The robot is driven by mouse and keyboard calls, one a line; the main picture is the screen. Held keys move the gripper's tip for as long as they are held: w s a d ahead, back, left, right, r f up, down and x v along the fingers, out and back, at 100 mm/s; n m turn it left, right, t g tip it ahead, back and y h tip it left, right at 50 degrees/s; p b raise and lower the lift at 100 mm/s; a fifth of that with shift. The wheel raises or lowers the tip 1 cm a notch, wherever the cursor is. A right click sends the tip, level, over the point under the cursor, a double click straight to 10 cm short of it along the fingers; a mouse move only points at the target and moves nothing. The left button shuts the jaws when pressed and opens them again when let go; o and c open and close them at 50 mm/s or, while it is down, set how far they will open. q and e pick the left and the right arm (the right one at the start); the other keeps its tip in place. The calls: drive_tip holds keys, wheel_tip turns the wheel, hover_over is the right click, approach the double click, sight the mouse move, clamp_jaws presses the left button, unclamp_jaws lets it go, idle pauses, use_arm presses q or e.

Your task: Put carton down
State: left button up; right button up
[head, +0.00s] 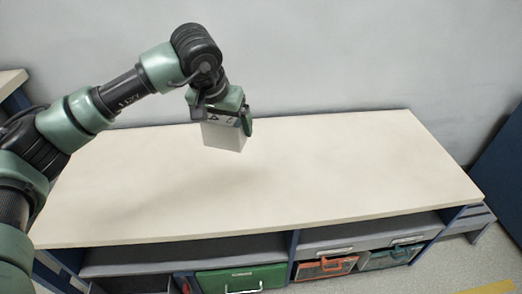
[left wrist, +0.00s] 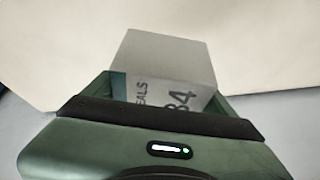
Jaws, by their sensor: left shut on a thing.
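A small white and grey carton (head: 223,137) hangs from my left gripper (head: 226,112) in the head view, over the back half of the bench top. My left gripper is shut on it. The carton looks to be above the surface, but the exact gap is hard to judge. In the left wrist view the carton (left wrist: 170,62) shows a plain grey face and a printed side with dark lettering, between the green fingers. The pale bench top (head: 330,170) is otherwise bare. My right gripper is in neither view.
Below the bench top is a shelf with a green case (head: 242,280), an orange-fronted bin (head: 325,267) and a grey-green bin (head: 390,257). A grey wall stands behind the bench. A dark blue panel (head: 502,185) is at the far right. The bench top's right side is clear.

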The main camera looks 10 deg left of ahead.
use_arm(q)
drive_tip(key=shift+w+f, duration=0.15)
drive_tip(key=shift+f, duration=0.1)
wheel_tip(320, 180, down, 15)
drive_tip(key=b, duration=0.2)
drive_tip(key=shift+r+b, duration=0.2)
drive_tip(key=shift+b, duration=0.15)
wheel_tip(320, 180, down, 4)
drive_tip(key=shift+b, duration=0.35)
drive_tip(key=shift+f, duration=0.3)
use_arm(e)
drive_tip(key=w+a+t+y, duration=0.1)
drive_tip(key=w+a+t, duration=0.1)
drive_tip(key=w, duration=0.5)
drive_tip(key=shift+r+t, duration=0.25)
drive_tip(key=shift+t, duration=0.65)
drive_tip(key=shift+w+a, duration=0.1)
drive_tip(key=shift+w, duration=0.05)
use_arm(q)
drive_tip(key=shift+f, duration=0.1)
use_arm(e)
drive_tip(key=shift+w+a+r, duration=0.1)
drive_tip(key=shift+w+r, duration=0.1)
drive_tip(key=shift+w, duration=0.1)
